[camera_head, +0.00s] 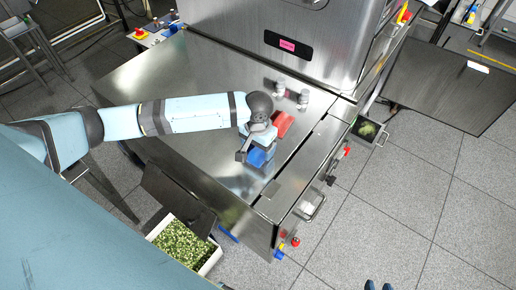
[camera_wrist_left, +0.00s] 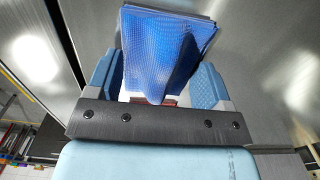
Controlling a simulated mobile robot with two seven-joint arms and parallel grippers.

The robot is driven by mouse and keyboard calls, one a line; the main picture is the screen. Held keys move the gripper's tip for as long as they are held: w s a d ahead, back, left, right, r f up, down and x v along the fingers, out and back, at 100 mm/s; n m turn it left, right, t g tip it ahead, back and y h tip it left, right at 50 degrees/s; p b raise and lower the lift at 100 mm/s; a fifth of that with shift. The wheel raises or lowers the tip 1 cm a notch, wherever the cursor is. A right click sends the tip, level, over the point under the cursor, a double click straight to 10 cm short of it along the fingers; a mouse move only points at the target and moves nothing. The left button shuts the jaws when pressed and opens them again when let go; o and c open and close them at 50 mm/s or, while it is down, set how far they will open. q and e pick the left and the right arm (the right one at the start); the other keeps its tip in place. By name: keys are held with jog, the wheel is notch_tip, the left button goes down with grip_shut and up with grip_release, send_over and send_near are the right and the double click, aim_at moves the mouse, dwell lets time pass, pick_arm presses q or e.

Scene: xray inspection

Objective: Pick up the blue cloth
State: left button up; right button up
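The blue cloth (camera_head: 257,158) lies on the steel table, partly hidden under my left gripper (camera_head: 262,146) in the head view. In the left wrist view the folded, bunched cloth (camera_wrist_left: 165,50) fills the space between the two blue fingers of my left gripper (camera_wrist_left: 157,82). These fingers stand wide apart, one on each side of the cloth; I see no clear pinch. Two small dark-blue tips at the bottom edge of the head view look like my right gripper (camera_head: 379,286). They are apart, with nothing seen between them.
A red item (camera_head: 283,123) lies just beside my left gripper. Two small metal cylinders (camera_head: 292,92) stand behind it, near the large steel machine (camera_head: 275,30). A white bin with green contents (camera_head: 184,244) stands below the table's front. The table's left part is clear.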

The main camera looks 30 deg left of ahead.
pick_arm(q)
jog(key=shift+c, duration=0.3)
notch_tip(320, 180, up, 20)
jog(key=shift+b, duration=0.45)
jog(key=shift+o, duration=0.3)
jog(key=shift+f, duration=0.1)
